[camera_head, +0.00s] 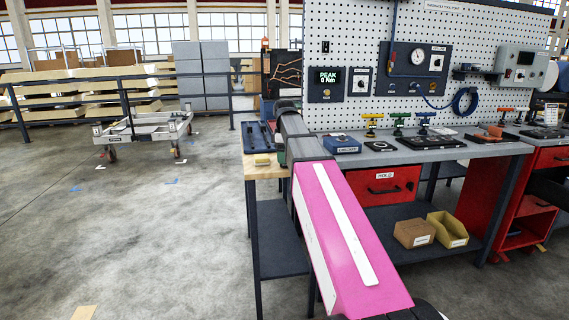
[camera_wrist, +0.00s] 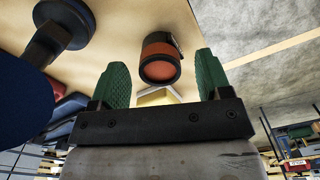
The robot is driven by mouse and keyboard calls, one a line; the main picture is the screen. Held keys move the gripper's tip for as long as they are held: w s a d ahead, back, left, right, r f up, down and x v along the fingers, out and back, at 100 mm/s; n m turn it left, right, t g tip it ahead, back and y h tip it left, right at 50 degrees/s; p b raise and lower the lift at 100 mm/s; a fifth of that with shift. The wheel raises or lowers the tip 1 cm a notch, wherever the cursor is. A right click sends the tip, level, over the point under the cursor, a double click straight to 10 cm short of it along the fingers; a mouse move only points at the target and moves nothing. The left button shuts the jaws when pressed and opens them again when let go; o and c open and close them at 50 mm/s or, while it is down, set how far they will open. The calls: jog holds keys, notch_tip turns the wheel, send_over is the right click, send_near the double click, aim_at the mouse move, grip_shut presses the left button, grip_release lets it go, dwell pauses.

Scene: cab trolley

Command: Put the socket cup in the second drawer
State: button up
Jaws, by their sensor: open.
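In the wrist view a short dark cylinder with an orange band and orange end face (camera_wrist: 160,60), likely the socket cup, shows on the tan tabletop. My gripper (camera_wrist: 161,62) is open, its two green fingers to the left and right of the cylinder in the picture, with gaps on both sides. I cannot tell how far beyond the fingertips it is. In the head view my arm hides the cylinder and most of my gripper. A red drawer (camera_head: 384,187) under the grey bench is shut. More red drawer fronts (camera_head: 556,158) stand at the right; I cannot tell which is second.
A wooden-topped table (camera_head: 270,171) carries a blue rack (camera_head: 257,137) and a small yellow block (camera_head: 262,160). In the wrist view a dark knob-like object (camera_wrist: 68,25) stands left of the fingers. Two bins (camera_head: 447,229) sit on the lower shelf.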

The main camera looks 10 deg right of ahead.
notch_tip(320, 180, down, 2)
jog(key=shift+f, duration=0.1)
jog(key=c, duration=1.1)
